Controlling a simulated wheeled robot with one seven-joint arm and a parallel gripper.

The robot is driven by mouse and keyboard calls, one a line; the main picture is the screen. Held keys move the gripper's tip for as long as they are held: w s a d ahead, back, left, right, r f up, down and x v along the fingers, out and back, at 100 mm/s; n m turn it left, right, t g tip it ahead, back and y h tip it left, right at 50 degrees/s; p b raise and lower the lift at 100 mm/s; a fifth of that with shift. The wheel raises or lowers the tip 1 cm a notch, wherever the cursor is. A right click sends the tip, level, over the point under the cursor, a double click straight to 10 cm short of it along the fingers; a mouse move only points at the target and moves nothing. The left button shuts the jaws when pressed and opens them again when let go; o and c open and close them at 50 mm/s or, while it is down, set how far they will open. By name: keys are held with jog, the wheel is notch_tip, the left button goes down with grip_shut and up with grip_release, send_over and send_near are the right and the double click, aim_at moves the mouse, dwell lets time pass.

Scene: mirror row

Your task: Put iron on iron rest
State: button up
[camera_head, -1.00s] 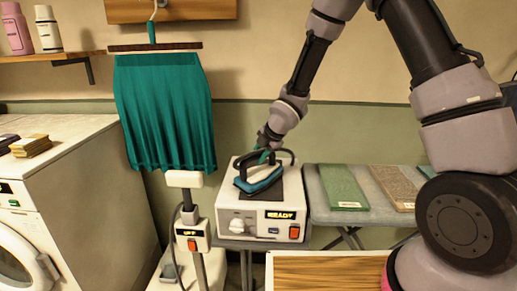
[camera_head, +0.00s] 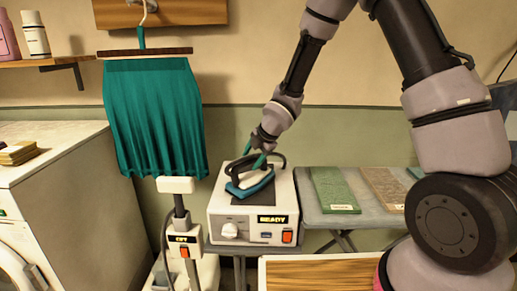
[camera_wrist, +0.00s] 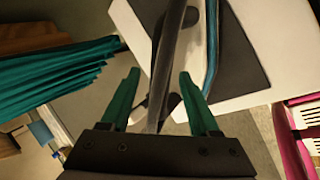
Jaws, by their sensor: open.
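The iron (camera_head: 250,183), teal and white with a dark handle, sits on the dark pad (camera_head: 268,199) on top of a white box-shaped station (camera_head: 244,216) whose display reads READY. My gripper (camera_head: 252,158) is above the iron at its handle, with teal fingers apart. In the wrist view my open gripper (camera_wrist: 160,95) has the dark handle (camera_wrist: 165,70) running between its fingers, with gaps at both sides. The iron's teal edge (camera_wrist: 211,50) lies beyond, over the dark pad. The far end of the handle is cut off in the wrist view.
A teal skirt (camera_head: 155,115) hangs at left behind a steamer post (camera_head: 180,225). A grey table (camera_head: 320,218) with green and tan boards (camera_head: 335,190) stands right of the station. A white washer (camera_head: 60,190) is at far left. A wooden-topped surface (camera_head: 320,272) is in front.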

jog(key=s+d+r+m+t+h, duration=0.15)
jog(key=s+d+r+m, duration=0.25)
jog(key=d+r+m, duration=0.45)
jog(key=s+d+r+m+t+h, duration=0.1)
jog(key=s+d+r+m+h, duration=0.3)
jog(key=d+r, duration=0.75)
jog(key=s+d+r+m+y, duration=0.1)
jog(key=s+d+r+m, duration=0.2)
jog(key=s+r+m, duration=0.2)
jog(key=s+d+r+m+y, duration=0.1)
jog(key=s+d+r+m, duration=0.2)
jog(key=s+m, duration=0.8)
notch_tip(320, 180, up, 2)
jog(key=shift+s+d+r+m+y, duration=0.15)
jog(key=shift+s+d+m+y, duration=0.25)
jog(key=shift+m, duration=0.75)
jog(key=shift+w, duration=0.1)
jog(key=shift+c, duration=0.4)
